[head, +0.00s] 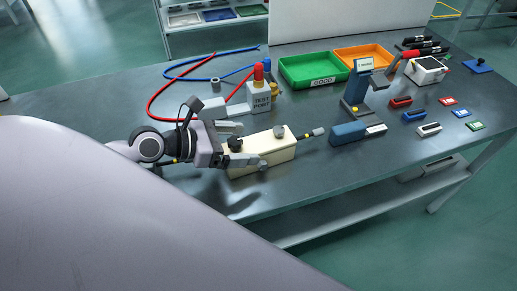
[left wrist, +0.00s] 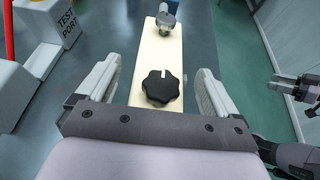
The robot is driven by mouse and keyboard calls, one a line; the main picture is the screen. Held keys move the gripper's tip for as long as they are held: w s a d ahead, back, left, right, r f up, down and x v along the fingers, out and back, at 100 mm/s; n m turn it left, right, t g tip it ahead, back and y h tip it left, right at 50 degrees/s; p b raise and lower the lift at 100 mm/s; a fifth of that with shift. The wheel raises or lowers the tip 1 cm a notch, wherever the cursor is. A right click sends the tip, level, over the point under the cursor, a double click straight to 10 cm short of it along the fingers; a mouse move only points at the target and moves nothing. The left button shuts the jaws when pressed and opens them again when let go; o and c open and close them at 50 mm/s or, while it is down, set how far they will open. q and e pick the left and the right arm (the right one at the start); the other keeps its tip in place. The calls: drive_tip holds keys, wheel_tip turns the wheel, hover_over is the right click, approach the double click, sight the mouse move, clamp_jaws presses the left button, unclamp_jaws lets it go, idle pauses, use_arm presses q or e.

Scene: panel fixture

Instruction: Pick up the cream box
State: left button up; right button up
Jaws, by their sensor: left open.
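The cream box (head: 262,158) is a long block lying on the grey bench, with a black knob (head: 235,144) and a grey metal fitting (head: 279,131) on top. My left gripper (head: 229,147) is at the box's left end. In the left wrist view, its open fingers (left wrist: 157,88) stand on either side of the cream box (left wrist: 145,55), with the black knob (left wrist: 160,87) between them and gaps visible on both sides. Dark parts that look like my right gripper (left wrist: 297,87) show at the right edge of that view; its jaws are unclear.
A test port block (head: 261,101) with red and blue cables stands behind the box. A green tray (head: 322,82) and an orange tray (head: 385,57) sit at the back. A blue-based stand (head: 348,133) is to the right. The bench's front edge is close.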

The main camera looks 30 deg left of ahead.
use_arm(q)
drive_tip(key=shift+x, duration=1.3)
drive_tip(key=c, duration=1.2)
drive_tip(key=shift+r, duration=0.15)
drive_tip(key=shift+c, duration=1.1)
